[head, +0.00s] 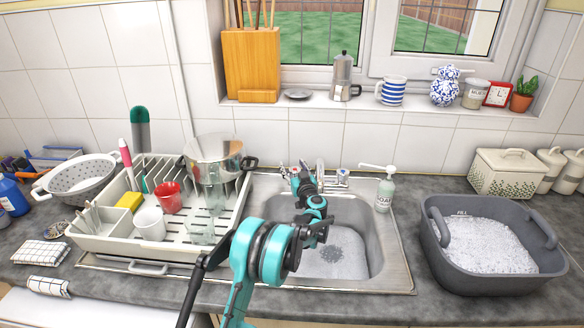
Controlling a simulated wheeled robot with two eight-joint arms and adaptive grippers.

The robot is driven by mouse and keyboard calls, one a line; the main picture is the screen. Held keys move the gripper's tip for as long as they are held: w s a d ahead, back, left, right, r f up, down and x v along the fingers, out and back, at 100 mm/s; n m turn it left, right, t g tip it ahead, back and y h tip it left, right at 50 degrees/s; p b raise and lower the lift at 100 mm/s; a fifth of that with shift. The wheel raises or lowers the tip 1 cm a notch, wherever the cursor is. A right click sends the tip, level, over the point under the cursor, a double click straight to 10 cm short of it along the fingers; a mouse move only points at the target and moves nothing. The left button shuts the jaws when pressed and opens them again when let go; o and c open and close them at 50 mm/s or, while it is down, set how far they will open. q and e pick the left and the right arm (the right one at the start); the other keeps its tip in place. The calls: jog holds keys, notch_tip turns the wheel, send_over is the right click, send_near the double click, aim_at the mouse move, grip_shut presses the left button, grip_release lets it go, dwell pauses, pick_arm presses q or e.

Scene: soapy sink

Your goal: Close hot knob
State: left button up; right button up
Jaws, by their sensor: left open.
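The sink (400,270) has a metal tap (320,172) at its back edge. A knob with a blue mark (343,175) stands to the right of the tap. A small knob with a red mark (283,171), which looks like the hot knob, is at the left, partly hidden by my gripper. My left gripper (292,172) is open, at the back left of the sink close to that knob. I cannot tell if they touch. My left arm crosses the front of the sink and hides part of the basin. My right gripper is out of view.
A dish rack (100,243) with a red mug (169,197), a white mug (150,223) and a pot (214,152) stands left of the sink. A soap bottle (385,192) stands behind right. A grey tub (480,284) with white foam sits on the right counter.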

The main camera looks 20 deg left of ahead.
pick_arm(q)
jog(key=shift+x, duration=0.8)
jog(key=shift+r, duration=0.1)
jog(key=c, duration=1.2)
jog(key=shift+c, duration=0.3)
